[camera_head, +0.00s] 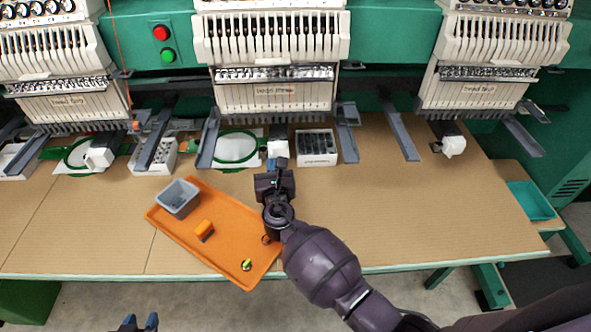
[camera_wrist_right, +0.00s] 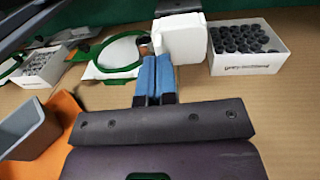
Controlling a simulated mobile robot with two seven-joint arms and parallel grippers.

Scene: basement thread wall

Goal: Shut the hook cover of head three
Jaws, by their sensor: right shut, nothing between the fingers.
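The white hook cover (camera_head: 277,149) of the middle head (camera_head: 274,95) sits under that head at the table's back. In the right wrist view the cover (camera_wrist_right: 182,40) is a white block just beyond my fingertips, slightly to the right, with a small copper-coloured part (camera_wrist_right: 145,45) beside it. I cannot tell whether it is fully open. No head number is readable. My right gripper (camera_head: 281,163) is shut and empty, just in front of the cover; its blue fingers (camera_wrist_right: 156,78) are together. My left gripper (camera_head: 140,322) is at the bottom edge, its blue fingertips apart.
A green hoop (camera_head: 236,147) lies left of the cover, and a white box of dark bobbins (camera_head: 316,147) stands right of it. Grey arms (camera_head: 209,142) jut out beside the heads. An orange tray (camera_head: 220,262) with a grey bin (camera_head: 178,198) lies in front. Table space at right is clear.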

